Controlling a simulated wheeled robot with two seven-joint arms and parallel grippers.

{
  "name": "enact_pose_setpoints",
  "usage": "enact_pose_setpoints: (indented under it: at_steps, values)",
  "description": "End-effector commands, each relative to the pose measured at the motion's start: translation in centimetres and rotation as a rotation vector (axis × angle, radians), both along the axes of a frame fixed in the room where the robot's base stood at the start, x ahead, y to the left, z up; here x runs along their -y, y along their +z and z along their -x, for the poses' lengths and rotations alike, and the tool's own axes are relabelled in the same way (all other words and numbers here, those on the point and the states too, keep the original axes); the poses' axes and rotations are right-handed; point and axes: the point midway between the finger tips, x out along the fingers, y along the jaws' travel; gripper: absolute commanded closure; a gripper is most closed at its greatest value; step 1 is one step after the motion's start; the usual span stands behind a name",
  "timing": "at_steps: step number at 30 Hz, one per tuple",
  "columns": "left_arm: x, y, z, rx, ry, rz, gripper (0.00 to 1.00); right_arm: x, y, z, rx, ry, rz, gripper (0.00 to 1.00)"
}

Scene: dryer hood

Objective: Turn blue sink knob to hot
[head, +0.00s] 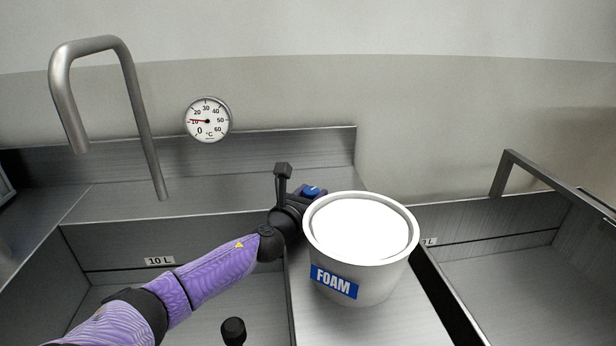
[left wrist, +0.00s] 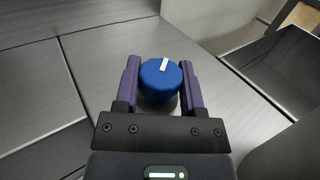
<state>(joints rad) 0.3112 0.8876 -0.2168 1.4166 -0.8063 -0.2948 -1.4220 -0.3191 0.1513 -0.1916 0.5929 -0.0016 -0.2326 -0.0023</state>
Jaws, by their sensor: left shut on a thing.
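The blue sink knob (left wrist: 160,78) has a white pointer mark on its top and sits between the two purple fingers of my left gripper (left wrist: 162,85) in the left wrist view. The fingers are shut on its sides. The white mark points away from the gripper, tilted slightly to the right. In the head view, the knob (head: 311,190) shows as a small blue patch behind the foam bucket, with my left gripper (head: 308,193) at it, partly hidden by the bucket. No hot or cold label is readable. My right gripper is not in view.
A white bucket labelled FOAM (head: 361,285) stands on the divider close to my left gripper. A bent metal faucet (head: 140,120) rises at the left. A round thermometer (head: 208,120) on the wall reads about 10 °C. Sink basins lie on both sides.

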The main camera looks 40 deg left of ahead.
Motion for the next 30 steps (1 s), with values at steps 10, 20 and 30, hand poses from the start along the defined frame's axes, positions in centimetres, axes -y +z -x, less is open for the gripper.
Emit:
enact_pose_setpoints:
  at_steps: [10, 20, 30]
  values:
    - [0.0, 0.0, 0.0, 0.003, 0.076, -0.002, 1.0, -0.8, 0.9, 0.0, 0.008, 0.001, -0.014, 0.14]
    - [0.0, 0.0, 0.0, 0.002, 0.074, -0.002, 0.14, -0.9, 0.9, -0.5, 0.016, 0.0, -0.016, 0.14]
    - [0.7, 0.1, 1.8, -0.002, 0.072, -0.002, 0.14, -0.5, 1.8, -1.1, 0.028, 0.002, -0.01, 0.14]
